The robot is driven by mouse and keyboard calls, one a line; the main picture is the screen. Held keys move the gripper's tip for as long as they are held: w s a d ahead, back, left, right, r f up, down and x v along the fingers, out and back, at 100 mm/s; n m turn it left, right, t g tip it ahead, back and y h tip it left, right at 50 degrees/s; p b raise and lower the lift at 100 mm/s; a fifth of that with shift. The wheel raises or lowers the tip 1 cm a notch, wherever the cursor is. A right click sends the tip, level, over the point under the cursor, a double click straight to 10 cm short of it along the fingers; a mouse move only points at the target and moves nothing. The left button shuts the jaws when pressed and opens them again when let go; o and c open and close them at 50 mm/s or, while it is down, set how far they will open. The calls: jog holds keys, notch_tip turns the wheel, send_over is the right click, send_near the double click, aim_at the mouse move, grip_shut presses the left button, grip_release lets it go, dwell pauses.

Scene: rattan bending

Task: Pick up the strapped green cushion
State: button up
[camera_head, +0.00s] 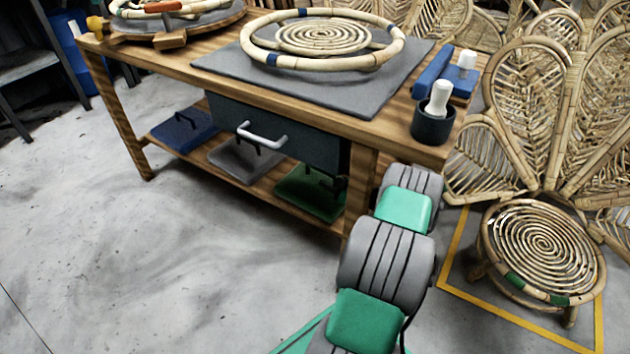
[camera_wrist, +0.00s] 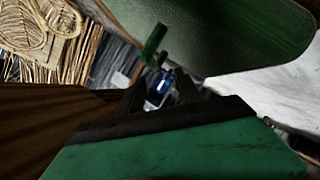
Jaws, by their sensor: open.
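The green cushion (camera_head: 308,194) lies on the right part of the bench's lower shelf, partly hidden by the bench leg. A dark strap shows on its top. In the wrist view a textured green surface, which looks like the cushion (camera_wrist: 235,35), fills the upper right, close by. A dark green upright piece stands beside it; I cannot tell whether it is the strap. My gripper (camera_wrist: 160,88) is open, with dark fingers near the picture's middle. Nothing clearly sits between them. In the head view my arm reaches to the bench's right end and the gripper is largely hidden there.
A grey cushion (camera_head: 243,160) and a blue cushion (camera_head: 184,128) lie farther left on the shelf. A drawer with a pale handle (camera_head: 262,134) hangs above. The bench leg (camera_head: 360,190) stands close to my arm. A rattan chair (camera_head: 543,250) stands right; floor at left is clear.

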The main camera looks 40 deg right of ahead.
aim_at(324, 173)
jog(key=shift+h, duration=0.3)
jog(key=w+b, duration=0.1)
jog(key=w+d+f+b, duration=0.2)
jog(key=w, duration=0.1)
jog(key=shift+f, duration=0.2)
jog(key=shift+w, duration=0.3)
jog(key=shift+w+r, duration=0.1)
grip_shut()
dwell(0.5)
